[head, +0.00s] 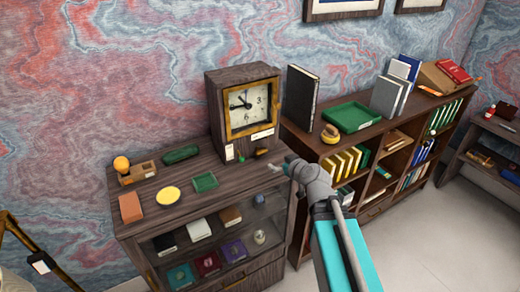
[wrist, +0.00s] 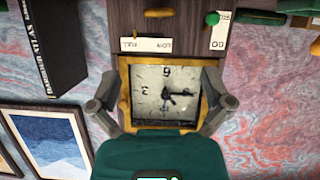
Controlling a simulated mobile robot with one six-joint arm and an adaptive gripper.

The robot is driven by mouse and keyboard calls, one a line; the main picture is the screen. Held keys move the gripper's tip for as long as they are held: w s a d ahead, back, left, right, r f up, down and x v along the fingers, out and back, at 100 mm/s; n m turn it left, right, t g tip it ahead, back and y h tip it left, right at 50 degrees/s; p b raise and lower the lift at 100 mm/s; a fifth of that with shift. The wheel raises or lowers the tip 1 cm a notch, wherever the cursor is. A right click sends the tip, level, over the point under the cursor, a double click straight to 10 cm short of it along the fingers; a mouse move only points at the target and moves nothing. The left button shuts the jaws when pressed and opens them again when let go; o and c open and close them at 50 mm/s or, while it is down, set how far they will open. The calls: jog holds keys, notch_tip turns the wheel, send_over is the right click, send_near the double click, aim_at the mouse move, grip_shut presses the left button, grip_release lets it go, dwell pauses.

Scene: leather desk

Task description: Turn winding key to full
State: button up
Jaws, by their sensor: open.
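A wooden clock (head: 245,108) with a brass-coloured frame stands on the cabinet in the head view. Its face (wrist: 165,92) shows upside down in the wrist view. A small brass key (wrist: 158,12) lies crosswise on the wooden front, near a white label strip (wrist: 146,44) reading FULL and LOW. It also shows in the head view (head: 262,152) as a small brass shape. A green knob (wrist: 212,18) is beside a GO label (wrist: 220,32). My gripper (wrist: 162,103) is open and empty, its fingers wide apart across the clock face, away from the key. In the head view my gripper (head: 277,168) is right of the key.
A bookshelf (head: 375,140) with a black book (head: 300,97) stands close on the right.

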aim_at(262, 153)
dwell(0.4)
jog(key=b+x, duration=0.5)
jog(key=x, duration=0.9)
jog(key=shift+s, duration=0.1)
jog(key=c, duration=1)
jog(key=shift+a, duration=0.1)
jog(key=shift+f, duration=0.1)
